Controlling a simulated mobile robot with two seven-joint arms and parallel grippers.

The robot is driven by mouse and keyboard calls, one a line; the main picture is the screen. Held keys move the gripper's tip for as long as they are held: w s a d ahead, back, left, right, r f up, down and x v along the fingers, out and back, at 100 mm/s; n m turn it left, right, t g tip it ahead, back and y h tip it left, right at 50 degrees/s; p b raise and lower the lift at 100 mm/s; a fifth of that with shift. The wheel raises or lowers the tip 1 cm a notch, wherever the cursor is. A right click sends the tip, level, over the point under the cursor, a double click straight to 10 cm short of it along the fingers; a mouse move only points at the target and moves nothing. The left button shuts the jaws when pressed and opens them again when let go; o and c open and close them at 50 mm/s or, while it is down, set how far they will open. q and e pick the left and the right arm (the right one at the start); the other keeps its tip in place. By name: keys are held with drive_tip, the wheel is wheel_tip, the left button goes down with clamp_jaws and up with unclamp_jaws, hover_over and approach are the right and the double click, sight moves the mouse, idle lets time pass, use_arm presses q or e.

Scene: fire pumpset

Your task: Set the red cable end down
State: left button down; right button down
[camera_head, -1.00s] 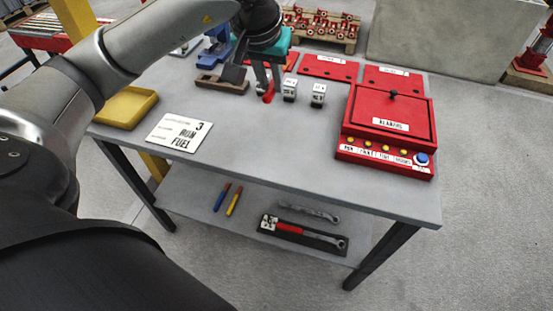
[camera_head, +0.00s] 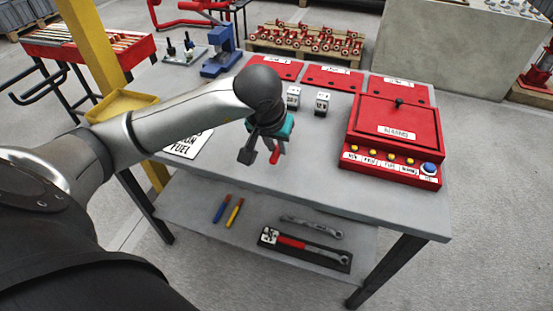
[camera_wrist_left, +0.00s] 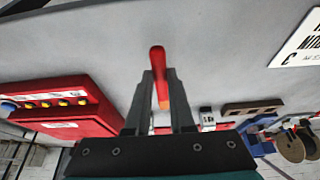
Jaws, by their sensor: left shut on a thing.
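The red cable end (camera_head: 275,157) is a short red piece between the fingers of my left gripper (camera_head: 271,154). In the left wrist view the red cable end (camera_wrist_left: 157,62) sticks out past the fingertips of my left gripper (camera_wrist_left: 160,78), with an orange part between the fingers. The gripper is shut on it. It points down over the front part of the grey table (camera_head: 320,185). I cannot tell whether it touches the top. My right gripper is not in view.
A red box with yellow buttons and a blue one (camera_head: 393,135) stands at the right. Red plates (camera_head: 330,78) lie at the back. A white card (camera_head: 187,145) lies left, partly behind my arm. The front middle is clear.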

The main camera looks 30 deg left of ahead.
use_arm(q)
wheel_tip(320, 180, down, 4)
drive_tip(key=shift+r+b, duration=0.1)
drive_tip(key=shift+b, duration=0.35)
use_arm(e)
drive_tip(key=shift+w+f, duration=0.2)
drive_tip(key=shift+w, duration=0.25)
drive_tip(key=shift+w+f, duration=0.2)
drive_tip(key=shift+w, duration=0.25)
use_arm(q)
drive_tip(key=shift+f, duration=0.25)
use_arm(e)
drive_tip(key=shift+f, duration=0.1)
use_arm(q)
drive_tip(key=c, duration=0.8)
unclamp_jaws()
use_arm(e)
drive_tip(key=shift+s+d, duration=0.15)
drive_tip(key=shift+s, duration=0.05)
